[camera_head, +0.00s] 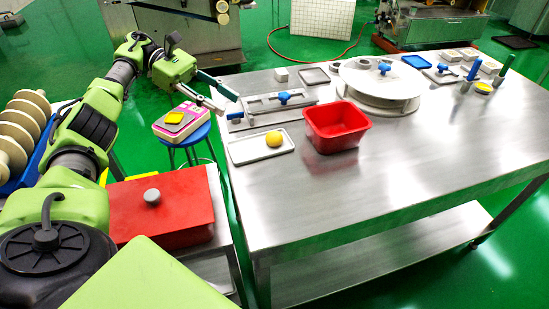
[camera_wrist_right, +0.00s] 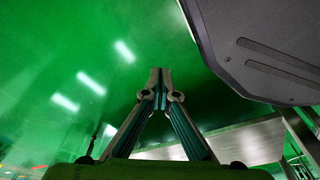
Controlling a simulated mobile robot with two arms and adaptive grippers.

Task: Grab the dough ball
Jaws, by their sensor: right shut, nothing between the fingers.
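The yellow dough ball (camera_head: 274,139) sits on a small white tray (camera_head: 243,156) near the left end of the steel table. My left gripper (camera_head: 229,105) is above the table's left edge, up and left of the ball in the head view. Its two fingers are spread apart with nothing between them, and it is clear of the ball. My right gripper (camera_wrist_right: 160,82) shows in the right wrist view with its fingertips together and nothing held. The dough ball is not visible in that wrist view.
A red bin (camera_head: 336,128) stands right of the tray. A grey fixture with blue knobs (camera_head: 262,108) lies behind it, and a round white turntable (camera_head: 375,82) stands farther back. A red box (camera_head: 165,215) is on the left. The table's front right (camera_head: 420,150) is clear.

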